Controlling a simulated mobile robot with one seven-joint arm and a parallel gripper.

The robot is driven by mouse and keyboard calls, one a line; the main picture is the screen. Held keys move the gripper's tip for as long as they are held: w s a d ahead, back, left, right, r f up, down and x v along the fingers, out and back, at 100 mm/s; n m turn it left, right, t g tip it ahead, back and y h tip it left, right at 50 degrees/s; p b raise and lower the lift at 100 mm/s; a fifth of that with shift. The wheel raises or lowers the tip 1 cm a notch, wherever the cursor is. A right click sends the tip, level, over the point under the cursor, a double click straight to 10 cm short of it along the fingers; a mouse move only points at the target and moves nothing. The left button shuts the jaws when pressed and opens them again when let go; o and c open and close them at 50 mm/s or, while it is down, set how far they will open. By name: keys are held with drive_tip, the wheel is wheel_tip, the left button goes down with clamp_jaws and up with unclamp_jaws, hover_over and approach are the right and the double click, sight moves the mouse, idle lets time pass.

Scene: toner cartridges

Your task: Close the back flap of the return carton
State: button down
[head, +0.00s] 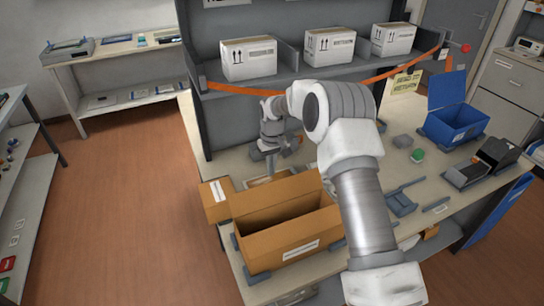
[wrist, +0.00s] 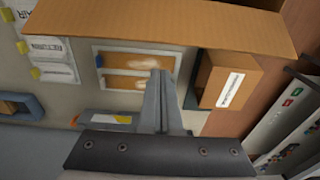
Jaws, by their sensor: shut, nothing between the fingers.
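The return carton (head: 290,240) is a brown open-topped box with a white label on its front, on the near part of the workbench. Its inside is visible from above. A brown panel, apparently the back flap (head: 275,192), stands up along its far side. In the wrist view a wide brown cardboard panel (wrist: 150,25) crosses the top, apparently the same flap. My gripper (head: 270,172) points down just behind the carton, beyond the raised panel. Its fingers (wrist: 160,75) are shut and empty in the wrist view. I cannot tell whether they touch the panel.
A smaller brown box (head: 215,200) stands left of the carton; its label (wrist: 231,90) shows in the wrist view. A blue open bin (head: 455,125) and dark tray (head: 480,165) lie right. White boxes (head: 248,58) fill the shelf above, with an orange strap (head: 245,91) across.

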sight(278, 192)
drive_tip(key=shift+s+d+f+p, duration=0.1)
drive_tip(key=shift+s+d+p, duration=0.2)
drive_tip(key=shift+s+p, duration=0.3)
drive_tip(key=shift+s+d+f+p, duration=0.1)
drive_tip(key=shift+s+d+p, duration=0.25)
drive_tip(key=shift+s, duration=0.45)
drive_tip(key=shift+s+a+b, duration=0.1)
drive_tip(key=shift+b, duration=0.4)
